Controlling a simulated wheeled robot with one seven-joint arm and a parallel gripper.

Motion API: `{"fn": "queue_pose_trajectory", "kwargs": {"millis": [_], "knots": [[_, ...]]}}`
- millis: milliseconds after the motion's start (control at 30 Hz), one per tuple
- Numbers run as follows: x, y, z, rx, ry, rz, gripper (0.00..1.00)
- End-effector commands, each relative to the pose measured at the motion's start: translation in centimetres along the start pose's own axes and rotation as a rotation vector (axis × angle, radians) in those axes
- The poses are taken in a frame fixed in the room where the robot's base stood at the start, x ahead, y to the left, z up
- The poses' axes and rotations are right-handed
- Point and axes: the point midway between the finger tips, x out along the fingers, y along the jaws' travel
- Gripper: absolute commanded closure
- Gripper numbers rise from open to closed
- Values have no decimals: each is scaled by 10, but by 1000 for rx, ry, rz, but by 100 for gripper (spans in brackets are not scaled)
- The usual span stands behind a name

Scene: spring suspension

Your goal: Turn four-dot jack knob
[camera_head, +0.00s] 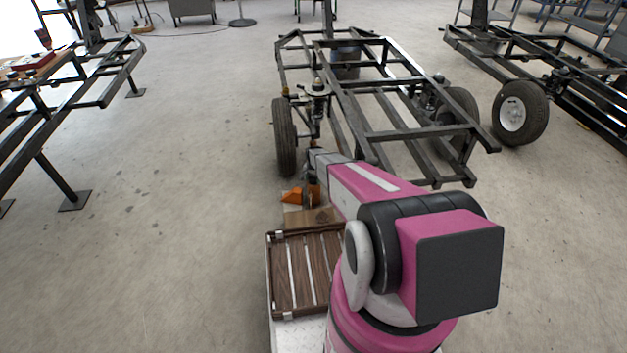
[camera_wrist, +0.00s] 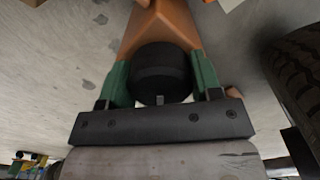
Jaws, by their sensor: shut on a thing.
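An orange jack (camera_head: 292,196) stands on the floor in front of the frame's near left wheel. In the wrist view the orange jack body (camera_wrist: 165,24) runs up from a round black knob (camera_wrist: 158,75). My gripper (camera_wrist: 160,68) has its green fingers on both sides of this knob and is shut on it. No dots are visible on the side of the knob that shows, so I cannot tell its marking. In the head view my arm hides most of the gripper and the knob.
A black vehicle frame (camera_head: 398,136) with a left tire (camera_head: 285,137) stands just beyond the jack; a tire (camera_wrist: 301,72) is close on the right in the wrist view. A brown slatted tray (camera_head: 304,270) is in front.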

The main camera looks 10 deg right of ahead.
Motion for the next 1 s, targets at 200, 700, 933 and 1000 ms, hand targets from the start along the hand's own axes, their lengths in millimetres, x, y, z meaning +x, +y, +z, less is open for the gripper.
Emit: {"fn": "queue_pose_trajectory", "kwargs": {"millis": [200,700,933,1000], "knots": [[-1,0,0,208,1,-1,65],[-1,-1,0,635,1,0,65],[-1,-1,-1,754,1,-1,65],[-1,-1,-1,777,1,0,65]]}}
